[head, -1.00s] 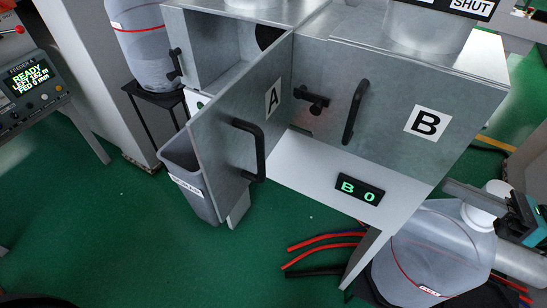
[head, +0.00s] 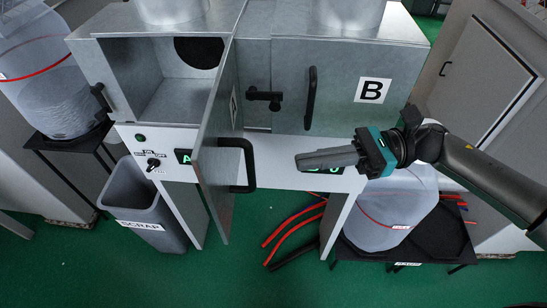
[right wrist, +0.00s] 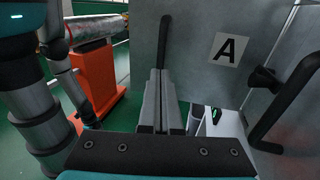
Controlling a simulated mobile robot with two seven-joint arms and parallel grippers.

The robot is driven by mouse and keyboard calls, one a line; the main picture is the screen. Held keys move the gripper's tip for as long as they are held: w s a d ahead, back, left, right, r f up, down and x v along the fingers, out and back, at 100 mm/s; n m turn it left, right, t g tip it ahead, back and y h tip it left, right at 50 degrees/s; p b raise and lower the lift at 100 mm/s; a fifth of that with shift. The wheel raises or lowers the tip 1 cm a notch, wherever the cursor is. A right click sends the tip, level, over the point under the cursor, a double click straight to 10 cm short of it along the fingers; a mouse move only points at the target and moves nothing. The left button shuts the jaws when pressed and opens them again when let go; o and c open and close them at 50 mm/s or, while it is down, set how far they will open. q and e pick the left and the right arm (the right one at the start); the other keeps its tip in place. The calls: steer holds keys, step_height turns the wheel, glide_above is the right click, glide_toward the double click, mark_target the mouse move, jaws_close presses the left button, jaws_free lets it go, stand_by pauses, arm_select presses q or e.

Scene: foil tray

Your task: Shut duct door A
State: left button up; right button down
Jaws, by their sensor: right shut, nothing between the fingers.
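Duct door A (head: 222,125) is a grey metal panel standing open, swung out from its box. I see it nearly edge-on in the head view. Its black bar handle (head: 248,165) is on the right face near the free edge. In the right wrist view, the door face (right wrist: 195,45) with its A label (right wrist: 228,48) is ahead. My right gripper (head: 300,161) is shut and empty, to the right of the handle, pointing left at it. In the right wrist view the fingers (right wrist: 160,78) line up with the handle (right wrist: 165,35); contact is unclear. My left gripper is out of view.
The open compartment (head: 160,90) with a dark round hole is left of the door. Door B (head: 340,85) is closed at right; a black latch (head: 264,97) sits between. A scrap bin (head: 140,190) stands below left.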

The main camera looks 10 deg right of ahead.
mark_target(242, 140)
steer(key=a+p, duration=0.1)
steer(key=a, duration=0.5)
steer(key=shift+a, duration=0.2)
